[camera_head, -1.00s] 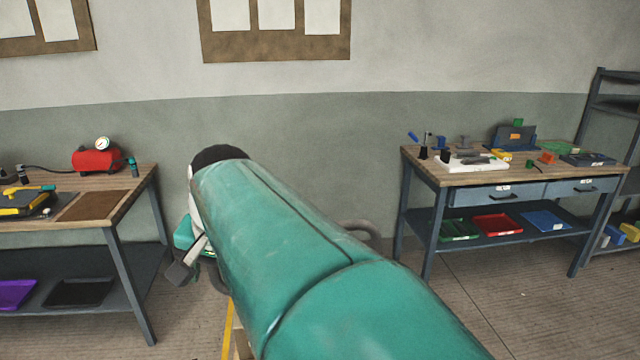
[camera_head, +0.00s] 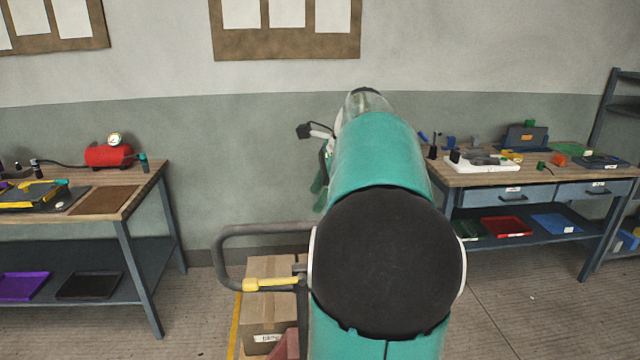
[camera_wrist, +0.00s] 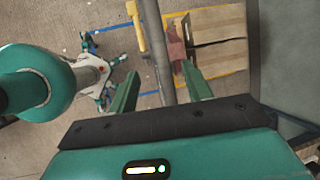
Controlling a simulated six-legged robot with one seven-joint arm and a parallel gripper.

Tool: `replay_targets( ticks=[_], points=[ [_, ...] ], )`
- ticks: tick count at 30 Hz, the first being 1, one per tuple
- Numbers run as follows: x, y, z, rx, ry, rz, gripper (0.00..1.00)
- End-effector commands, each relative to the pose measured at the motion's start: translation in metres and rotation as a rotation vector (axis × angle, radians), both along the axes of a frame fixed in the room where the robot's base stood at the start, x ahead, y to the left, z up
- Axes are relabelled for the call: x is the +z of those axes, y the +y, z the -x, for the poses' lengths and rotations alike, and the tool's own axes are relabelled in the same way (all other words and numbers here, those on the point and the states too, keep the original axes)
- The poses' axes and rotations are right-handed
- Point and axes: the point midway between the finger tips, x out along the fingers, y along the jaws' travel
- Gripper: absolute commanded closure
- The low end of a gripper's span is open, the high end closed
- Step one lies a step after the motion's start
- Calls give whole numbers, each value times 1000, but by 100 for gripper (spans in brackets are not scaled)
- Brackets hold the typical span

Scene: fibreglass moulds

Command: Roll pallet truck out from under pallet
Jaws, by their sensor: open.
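The pallet truck shows its grey looped handle (camera_head: 228,245) with a yellow grip (camera_head: 270,284) in the head view, left of my arm. A reddish part of the truck (camera_head: 288,346) shows low in that view. Cardboard boxes (camera_head: 268,290) stand behind the handle; the pallet and forks under them are hidden or cut off. In the wrist view, my gripper (camera_wrist: 160,70) is open with two green fingers. The grey handle tube (camera_wrist: 157,50) runs between the fingers in the picture, and I see no grip on it; the depth gap is unclear. The boxes (camera_wrist: 217,35) lie beyond, at upper right.
A workbench (camera_head: 140,190) with a red compressor (camera_head: 108,155) stands at left. Another workbench (camera_head: 455,178) with tools and trays stands at right. A grey-green wall is behind. Floor shows between the benches, with a yellow line (camera_head: 234,325) beside the boxes.

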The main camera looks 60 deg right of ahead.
Motion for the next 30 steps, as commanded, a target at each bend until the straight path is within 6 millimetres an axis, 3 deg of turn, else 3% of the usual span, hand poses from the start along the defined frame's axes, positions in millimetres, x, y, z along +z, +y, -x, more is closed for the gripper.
replay_targets(
  ticks=[16,21,30],
  points=[
    [-86,12,-40,6,2,-1,50],
    [-97,14,-45,6,0,2,50],
    [-99,14,-46,6,0,2,52]
  ],
)
